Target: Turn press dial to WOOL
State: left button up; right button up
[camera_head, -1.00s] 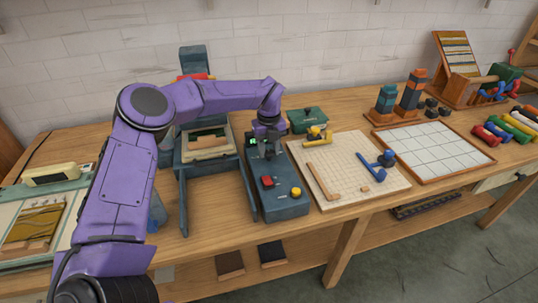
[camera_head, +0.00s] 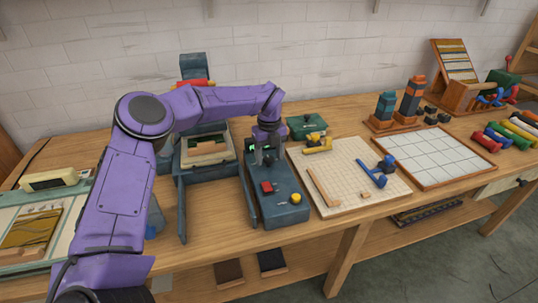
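The press control box (camera_head: 280,207) is a dark blue-grey block on the bench, right of the press (camera_head: 205,150). It carries a red button (camera_head: 267,187), a yellow knob (camera_head: 295,198) and a small green-lit display (camera_head: 252,149). My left gripper (camera_head: 266,160) points down over the far end of the box, at or just above its top. The dial is hidden behind the gripper or too small to make out, and I cannot tell whether the fingers touch it. The finger gap is too small to judge. My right gripper is not in view.
A gridded board (camera_head: 345,190) with yellow and blue tools lies close to the right of the box. A green lidded box (camera_head: 306,126) stands behind. A white tiled tray (camera_head: 430,155) is farther right. A cream device (camera_head: 52,180) sits at the far left.

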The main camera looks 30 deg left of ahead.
aim_at(269, 158)
pick_arm(q)
notch_tip(269, 158, up, 11)
jog(key=b, duration=0.1)
jog(key=shift+f, duration=0.2)
dwell(0.5)
